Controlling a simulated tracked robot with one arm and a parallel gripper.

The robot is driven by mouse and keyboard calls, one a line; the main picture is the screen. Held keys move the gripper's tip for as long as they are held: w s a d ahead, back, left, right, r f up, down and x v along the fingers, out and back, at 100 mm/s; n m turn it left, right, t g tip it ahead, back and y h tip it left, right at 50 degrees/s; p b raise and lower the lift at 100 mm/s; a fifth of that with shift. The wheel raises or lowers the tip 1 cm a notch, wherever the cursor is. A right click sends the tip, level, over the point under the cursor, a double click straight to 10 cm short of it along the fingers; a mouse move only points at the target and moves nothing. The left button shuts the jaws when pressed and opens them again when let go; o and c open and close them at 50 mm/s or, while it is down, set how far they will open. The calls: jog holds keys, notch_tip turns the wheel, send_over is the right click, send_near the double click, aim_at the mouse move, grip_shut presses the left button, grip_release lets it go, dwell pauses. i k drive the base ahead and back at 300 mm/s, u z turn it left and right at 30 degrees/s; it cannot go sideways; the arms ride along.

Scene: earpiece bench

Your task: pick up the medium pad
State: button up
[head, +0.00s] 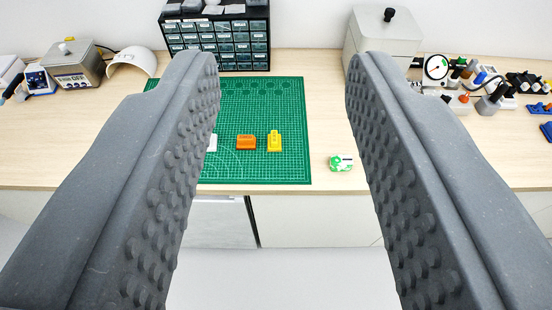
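My gripper (282,65) is open and empty, its two grey studded fingers wide apart in front of the bench. On the green cutting mat (275,100) lie a white piece (212,143), partly hidden by the left finger, an orange block (246,142) and a yellow piece (274,141) with a raised middle. I cannot tell which of these, if any, is the medium pad. The left finger covers the left part of the mat.
A green and white item (341,162) lies right of the mat. A dark drawer cabinet (215,40) and a light lidded box (380,32) stand behind. Devices (75,66) crowd the left, tools (487,90) the right.

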aim_at(274, 139)
jog(key=u, duration=0.1)
jog(key=i, duration=0.95)
jog(key=z, duration=0.6)
